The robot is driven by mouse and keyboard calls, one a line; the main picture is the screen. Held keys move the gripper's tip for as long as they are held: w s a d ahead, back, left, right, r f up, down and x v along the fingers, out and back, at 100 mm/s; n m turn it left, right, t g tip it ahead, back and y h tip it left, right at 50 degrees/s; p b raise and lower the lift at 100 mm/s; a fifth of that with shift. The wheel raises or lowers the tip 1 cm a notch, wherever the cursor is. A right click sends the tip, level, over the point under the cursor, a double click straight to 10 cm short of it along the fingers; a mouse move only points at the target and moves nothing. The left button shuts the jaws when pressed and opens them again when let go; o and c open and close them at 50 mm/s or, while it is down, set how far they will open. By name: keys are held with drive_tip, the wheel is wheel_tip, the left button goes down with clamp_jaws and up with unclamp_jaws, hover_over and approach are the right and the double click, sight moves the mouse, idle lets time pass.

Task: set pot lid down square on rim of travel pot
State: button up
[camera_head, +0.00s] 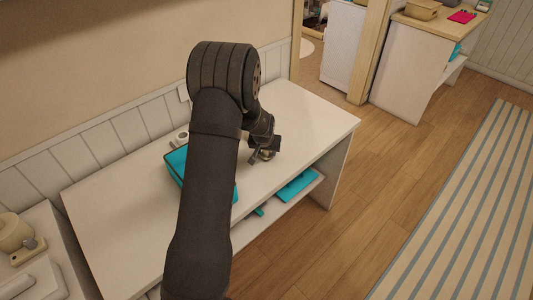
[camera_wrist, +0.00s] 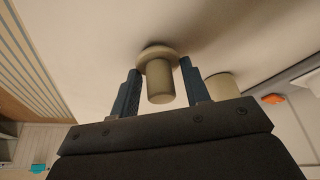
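In the wrist view a beige piece with a round flange and a narrower cylinder (camera_wrist: 160,87), seemingly the pot lid, lies between the two fingers of my gripper (camera_wrist: 159,68). The fingers are apart, with gaps on both sides of the cylinder; whether the tips touch the flange edge is unclear. A second beige cylinder (camera_wrist: 222,86), possibly the travel pot, stands beside the right finger and is partly hidden. In the head view my gripper (camera_head: 264,152) is low over the white table (camera_head: 300,118), with a small beige piece (camera_head: 267,156) beneath it.
A teal box (camera_head: 175,164) and a small pale round object (camera_head: 181,138) are left of my arm, which hides part of the table. Teal items (camera_head: 297,186) lie on the shelf below. The table's right end is clear. A small orange object (camera_wrist: 273,98) shows in the wrist view.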

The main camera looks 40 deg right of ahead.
drive_tip(key=shift+c, duration=0.7)
drive_tip(key=shift+r, duration=0.55)
wheel_tip(320, 180, up, 3)
drive_tip(key=shift+f, duration=0.1)
drive_tip(key=s+d+r, duration=0.1)
drive_tip(key=s+r, duration=0.6)
drive_tip(key=s, duration=0.4)
drive_tip(key=w+a+n, duration=0.2)
drive_tip(key=w+a, duration=0.7)
drive_tip(key=a, duration=0.4)
drive_tip(key=w+a+n+t+y, duration=0.1)
drive_tip(key=w+a+n, duration=0.1)
drive_tip(key=w+a, duration=0.8)
drive_tip(key=a, duration=0.3)
drive_tip(key=shift+w+a+r, duration=0.2)
drive_tip(key=shift+a+r, duration=0.1)
drive_tip(key=shift+a, duration=0.1)
